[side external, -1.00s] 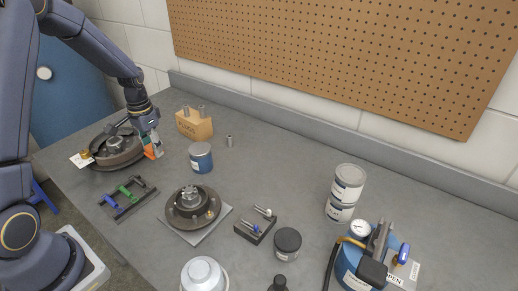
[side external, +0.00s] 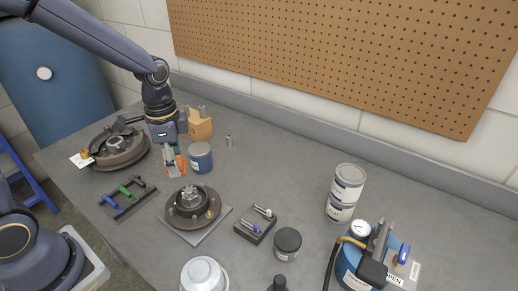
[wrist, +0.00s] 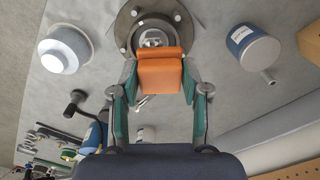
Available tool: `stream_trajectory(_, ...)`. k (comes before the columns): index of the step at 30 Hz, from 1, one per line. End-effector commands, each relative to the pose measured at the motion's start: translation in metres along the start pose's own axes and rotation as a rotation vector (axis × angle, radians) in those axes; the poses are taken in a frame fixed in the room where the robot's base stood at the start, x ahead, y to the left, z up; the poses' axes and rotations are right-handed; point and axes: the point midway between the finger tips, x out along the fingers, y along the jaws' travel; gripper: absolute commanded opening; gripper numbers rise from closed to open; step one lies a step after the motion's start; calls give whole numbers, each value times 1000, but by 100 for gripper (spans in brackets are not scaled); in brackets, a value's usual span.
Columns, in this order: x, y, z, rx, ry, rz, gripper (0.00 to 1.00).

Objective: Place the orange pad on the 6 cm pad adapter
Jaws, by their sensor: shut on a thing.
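The orange pad (wrist: 160,72) is a blocky piece held between the green-lined fingers of my gripper (wrist: 160,84) in the wrist view. In the side view my gripper (side external: 173,168) points down with orange showing at its fingers. It is above the grey table, left of the blue-labelled can (side external: 201,160) and behind the round hub (side external: 192,204). My gripper is shut on the orange pad. I cannot tell which object is the 6 cm pad adapter. A small metal cylinder (side external: 229,140) stands right of the can.
A tan block with posts (side external: 200,126) stands behind my gripper. Another dark hub (side external: 120,152) and a rack with green and blue parts (side external: 128,196) lie left. The table's back right is clear.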

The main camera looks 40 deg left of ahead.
Motion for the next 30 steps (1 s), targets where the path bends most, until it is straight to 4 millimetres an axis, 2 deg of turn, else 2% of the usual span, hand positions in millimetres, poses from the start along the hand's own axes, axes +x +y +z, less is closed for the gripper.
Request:
stream_trajectory(1, -6, 22, -23, 123, 3, -3, 17)
stream_trajectory(3, -12, 54, -49, 277, 3, -2, 17)
stream_trajectory(6, -20, 100, -76, 466, 4, -2, 17)
stream_trajectory(9, -26, 140, -92, 606, 3, -1, 17)
stream_trajectory(13, -30, 176, -102, 721, 3, -1, 17)
stream_trajectory(16, -30, 190, -104, 764, 2, 0, 17)
stream_trajectory(20, -22, 191, -120, 780, 1, 1, 17)
stream_trajectory(29, 15, 170, -196, 777, 0, 0, 17)
stream_trajectory(30, 25, 168, -202, 777, -2, 2, 17)
